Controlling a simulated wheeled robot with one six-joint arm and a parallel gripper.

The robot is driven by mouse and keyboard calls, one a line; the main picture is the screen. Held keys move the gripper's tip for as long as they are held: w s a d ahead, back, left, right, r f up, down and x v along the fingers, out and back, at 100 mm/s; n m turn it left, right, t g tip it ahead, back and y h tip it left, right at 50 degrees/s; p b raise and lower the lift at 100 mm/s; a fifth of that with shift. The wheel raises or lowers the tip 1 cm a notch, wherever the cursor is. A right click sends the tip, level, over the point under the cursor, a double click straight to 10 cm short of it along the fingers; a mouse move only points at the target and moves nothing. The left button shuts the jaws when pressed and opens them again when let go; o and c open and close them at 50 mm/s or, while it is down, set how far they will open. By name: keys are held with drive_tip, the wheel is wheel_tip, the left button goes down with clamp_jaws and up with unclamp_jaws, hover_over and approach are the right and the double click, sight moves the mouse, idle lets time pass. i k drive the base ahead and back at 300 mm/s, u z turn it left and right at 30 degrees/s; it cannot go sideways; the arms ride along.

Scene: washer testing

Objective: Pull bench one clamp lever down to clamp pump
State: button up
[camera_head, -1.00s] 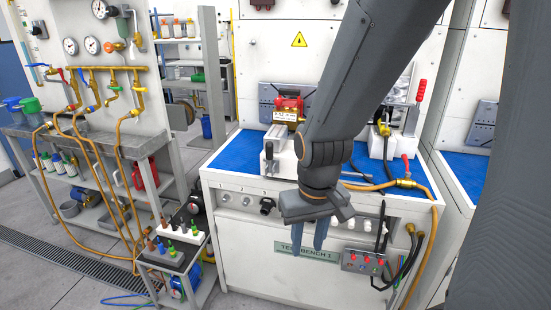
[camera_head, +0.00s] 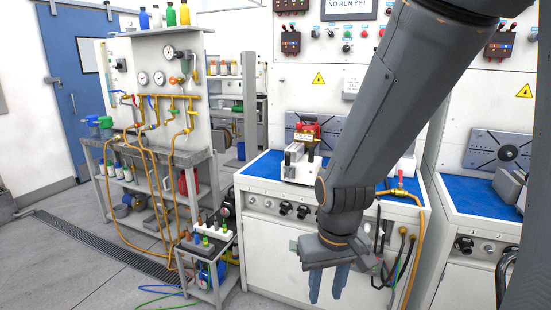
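My gripper (camera_head: 328,284) hangs in front of the bench's front panel, pointing down. Its two fingers are apart with nothing between them. Test bench one (camera_head: 262,244) has a blue top. A red part with a pale label (camera_head: 307,132), possibly the pump, sits on it above a pale metal fixture (camera_head: 299,163). The gripper is below and in front of this fixture, apart from it. The clamp lever is not visible; my arm covers the right-middle of the bench top.
A small red handle (camera_head: 401,180) shows by an orange hose on the bench's right. A small trolley with bottles (camera_head: 206,257) stands at the bench's left front. A pipe rack (camera_head: 160,115) stands at left. Another blue-topped bench (camera_head: 468,198) is at right.

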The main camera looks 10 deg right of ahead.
sight(288, 156)
drive_tip(key=u, duration=0.6)
drive_tip(key=i, duration=1.05)
drive_tip(key=z, duration=0.25)
